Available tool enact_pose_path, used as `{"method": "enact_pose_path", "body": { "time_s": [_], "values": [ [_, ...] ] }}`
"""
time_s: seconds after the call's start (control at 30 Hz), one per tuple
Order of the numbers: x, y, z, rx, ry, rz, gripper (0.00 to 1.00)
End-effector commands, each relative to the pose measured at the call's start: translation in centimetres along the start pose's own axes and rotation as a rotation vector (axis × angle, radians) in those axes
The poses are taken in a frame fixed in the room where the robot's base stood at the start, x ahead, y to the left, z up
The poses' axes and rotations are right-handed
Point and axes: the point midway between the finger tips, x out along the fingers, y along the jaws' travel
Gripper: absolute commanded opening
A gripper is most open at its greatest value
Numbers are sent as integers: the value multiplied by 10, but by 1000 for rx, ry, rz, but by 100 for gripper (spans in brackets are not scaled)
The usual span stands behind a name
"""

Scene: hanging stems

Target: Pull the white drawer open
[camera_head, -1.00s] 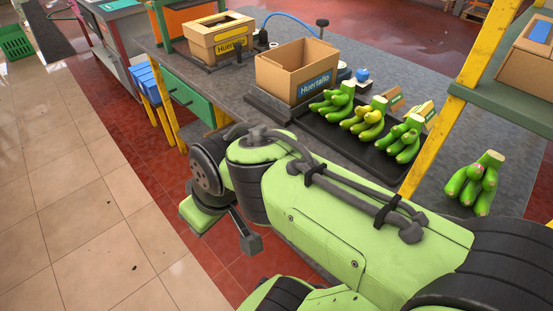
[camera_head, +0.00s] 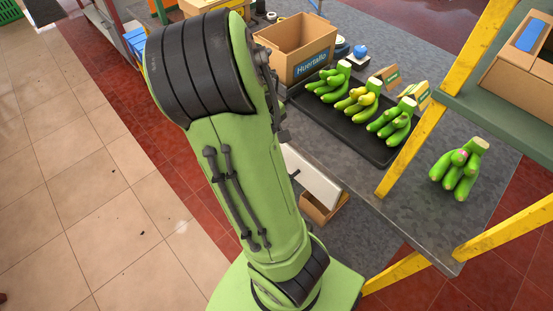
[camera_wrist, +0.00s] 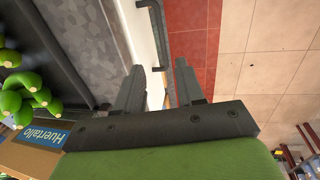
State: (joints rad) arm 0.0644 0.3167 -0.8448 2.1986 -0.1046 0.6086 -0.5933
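The white drawer (camera_head: 312,178) shows as a pale panel beneath the front edge of the worktable, partly hidden behind my arm in the head view. In the wrist view its white front (camera_wrist: 133,35) is at the upper middle, with a dark bar handle (camera_wrist: 157,35) on it. My gripper (camera_wrist: 160,82) is open and empty, its two dark fingers apart. The handle appears ahead of the fingers, in line with the gap between them. I cannot tell how far off it is. My gripper is hidden behind my arm in the head view.
A black tray (camera_head: 373,148) of green bananas and a Huertallo carton (camera_head: 301,47) stand on the grey table. Another bunch (camera_head: 458,170) lies at the right. Yellow posts (camera_head: 412,150) rise there. A brown box-like shape (camera_head: 322,208) shows below the drawer. Tiled floor at left is clear.

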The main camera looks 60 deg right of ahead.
Motion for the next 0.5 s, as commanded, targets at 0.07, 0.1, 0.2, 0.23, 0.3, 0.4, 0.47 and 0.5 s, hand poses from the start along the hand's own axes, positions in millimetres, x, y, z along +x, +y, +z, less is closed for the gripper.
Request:
{"method": "enact_pose_path", "body": {
  "time_s": [0.07,0.1,0.2,0.23,0.3,0.4,0.47,0.5],
  "values": [
    [28,-1,1,2,-7,0,38],
    [39,-2,2,2,-7,0,38],
    [65,-2,2,2,-6,-1,38],
    [72,-2,2,2,-7,0,38],
    [90,-2,2,2,-7,0,38],
    [112,-2,1,2,-4,0,38],
    [122,-2,1,1,-4,-1,38],
    [127,-2,1,1,-3,0,38]
  ]
}}
